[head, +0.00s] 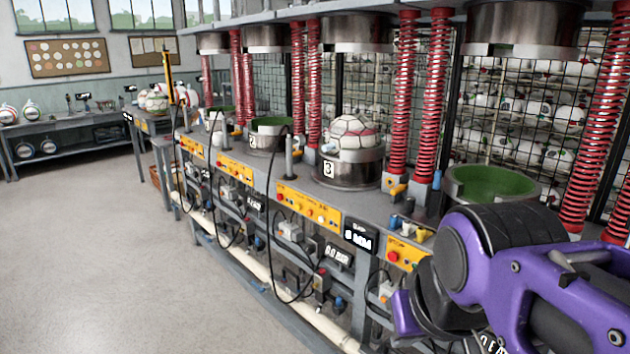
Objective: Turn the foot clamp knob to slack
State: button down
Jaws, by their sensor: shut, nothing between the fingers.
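I cannot pick out the foot clamp knob for certain. Several small valves and knobs, too small to tell apart, sit along the lower rail under the press bench (375,208). My gripper's fingertips do not show in the head view.
Press station 3 holds a panelled ball (352,133) in its metal cup (350,168). A green-lined cup (490,186) stands empty behind my arm. Black hoses hang along the bench front. The floor (120,250) at left is clear.

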aim_at(410, 202)
jog(key=i+u, duration=0.35)
jog(key=i, duration=0.7)
jog(key=k+j+z, duration=0.2)
jog(key=k+j, duration=0.2)
jog(key=i+l+u, duration=0.2)
jog(key=i+l, duration=0.15)
